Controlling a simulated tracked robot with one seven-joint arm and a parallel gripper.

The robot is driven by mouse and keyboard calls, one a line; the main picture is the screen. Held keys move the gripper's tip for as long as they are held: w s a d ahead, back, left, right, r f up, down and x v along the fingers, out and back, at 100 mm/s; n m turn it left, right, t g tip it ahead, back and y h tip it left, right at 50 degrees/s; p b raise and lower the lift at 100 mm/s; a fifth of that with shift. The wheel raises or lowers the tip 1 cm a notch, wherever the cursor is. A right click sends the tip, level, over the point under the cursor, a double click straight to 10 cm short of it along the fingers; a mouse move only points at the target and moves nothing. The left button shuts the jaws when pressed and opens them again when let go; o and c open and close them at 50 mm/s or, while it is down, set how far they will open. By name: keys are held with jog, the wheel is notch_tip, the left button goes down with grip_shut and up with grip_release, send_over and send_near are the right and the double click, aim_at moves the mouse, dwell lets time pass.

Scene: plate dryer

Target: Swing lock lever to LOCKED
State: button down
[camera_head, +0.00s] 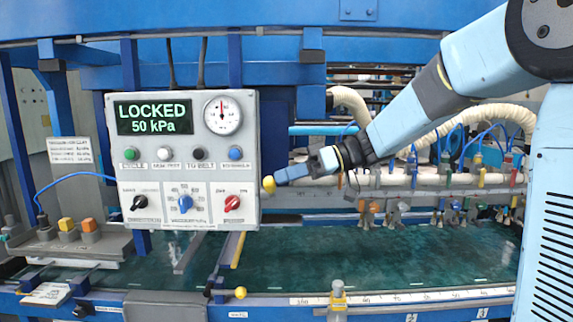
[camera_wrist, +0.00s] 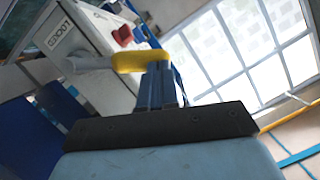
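The control panel (camera_head: 182,160) has a green display (camera_head: 153,117) reading LOCKED and 50 kPa. A yellow handle end (camera_head: 268,184) shows just right of the panel's edge. In the wrist view it looks like a yellow grip (camera_wrist: 142,60) on a grey rod (camera_wrist: 90,63), and I take it for the lock lever. My gripper (camera_head: 284,177) reaches in from the right with its tips at the handle. In the wrist view its blue fingers (camera_wrist: 158,80) lie close together, with the yellow grip across their tips. Whether the grip is between them is hidden.
The panel carries a gauge (camera_head: 222,116), buttons and a red knob (camera_head: 232,203). Below, a separate yellow ball knob (camera_head: 240,293) sits on the front rail. Cream hoses (camera_head: 500,115) and several small valves line the right. The green bed (camera_head: 380,255) is clear.

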jog(key=s+f+n+t, duration=0.1)
jog(key=s+f+n, duration=0.1)
jog(key=f, duration=0.3)
jog(key=shift+s+a+f, duration=0.2)
jog(key=shift+s+f, duration=0.15)
jog(key=shift+s, duration=0.25)
dwell(0.3)
jog(key=r+v, duration=0.1)
jog(key=v, duration=0.5)
jog(key=s+r+v, duration=0.1)
jog(key=v, duration=0.6)
jog(key=shift+a+r, duration=0.3)
jog(key=shift+r, duration=0.1)
jog(key=shift+w, duration=0.1)
